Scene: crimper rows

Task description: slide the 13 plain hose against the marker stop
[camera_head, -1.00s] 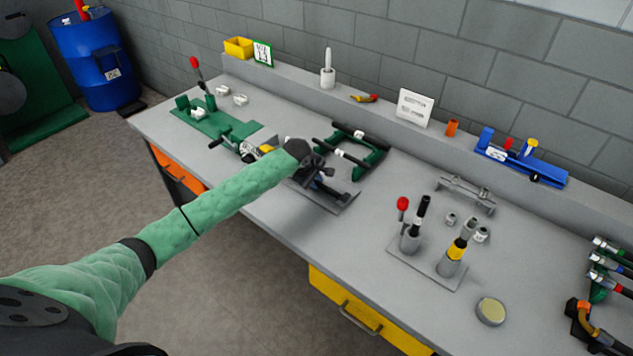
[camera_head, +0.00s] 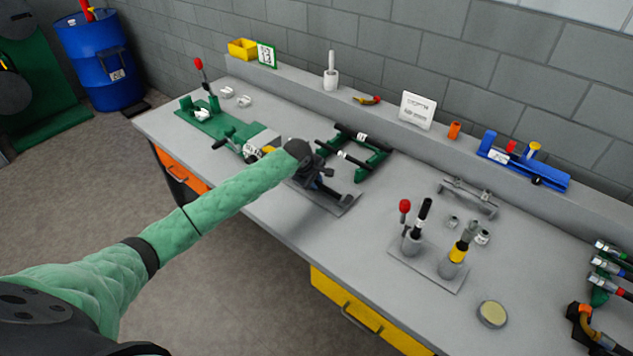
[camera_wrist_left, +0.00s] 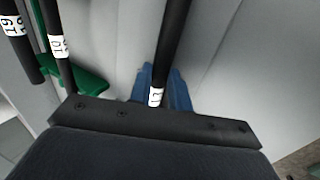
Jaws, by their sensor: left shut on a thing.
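My left gripper (camera_head: 316,172) is over the grey plate (camera_head: 338,207) near the table's front edge, left of the middle. In the left wrist view it is shut on a black hose (camera_wrist_left: 174,45) that runs up and away from it. The hose has a white label (camera_wrist_left: 156,97) close to the gripper; only part of its print shows, so I cannot read the number. My right gripper is out of view.
A green rack (camera_head: 377,160) with two more labelled black hoses stands just behind my gripper. A green lever tool (camera_head: 218,122) is to the left. A plate with upright holders (camera_head: 412,242) is to the right. The table's front middle is bare.

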